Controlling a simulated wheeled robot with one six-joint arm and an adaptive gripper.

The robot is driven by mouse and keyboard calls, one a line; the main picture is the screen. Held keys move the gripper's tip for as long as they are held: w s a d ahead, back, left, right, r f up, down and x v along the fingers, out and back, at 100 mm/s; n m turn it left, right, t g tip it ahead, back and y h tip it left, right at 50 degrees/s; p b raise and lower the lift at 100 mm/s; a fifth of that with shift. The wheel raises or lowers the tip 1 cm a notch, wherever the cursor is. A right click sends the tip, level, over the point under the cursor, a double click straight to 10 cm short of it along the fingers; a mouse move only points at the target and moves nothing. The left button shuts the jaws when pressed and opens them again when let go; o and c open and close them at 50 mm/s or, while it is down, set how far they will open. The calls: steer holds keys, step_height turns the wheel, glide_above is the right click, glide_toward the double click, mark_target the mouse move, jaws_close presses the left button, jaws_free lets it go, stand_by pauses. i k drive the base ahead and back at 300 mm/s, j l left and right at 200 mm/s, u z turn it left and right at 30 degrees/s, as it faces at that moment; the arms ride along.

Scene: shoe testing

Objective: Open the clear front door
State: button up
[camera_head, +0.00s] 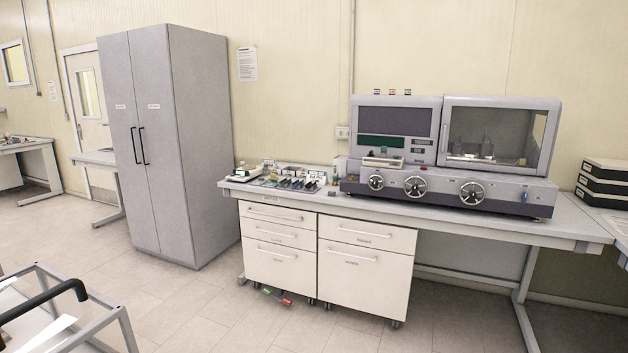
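The testing machine (440,187) stands on the long workbench. Its clear front door (515,128) is the framed transparent panel on the machine's right half. The door appears closed, with its frame flush with the machine front. A slim vertical handle (444,133) runs along the door's left edge. Some small fixtures (487,146) show through the panel inside the chamber. My gripper is not in view.
Three handwheels (415,187) line the machine's lower front. The workbench (560,232) has drawer units (366,268) below. A grey cabinet (190,150) stands left. Black boxes (603,183) sit right. A metal-framed cart (95,303) is lower left. Open floor (215,300) lies before the bench.

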mark_target(552, 105)
steer(key=i+l+u, duration=0.2)
steer(key=i+l, duration=0.4)
steer(key=i, duration=0.5)
steer(key=i+l+u, duration=0.2)
steer(key=i+l, duration=0.55)
steer(key=i, duration=0.3)
steer(key=i+l+u, duration=0.2)
steer(key=i+l, duration=0.75)
steer(key=z, duration=1.85)
steer(key=i+j, duration=0.05)
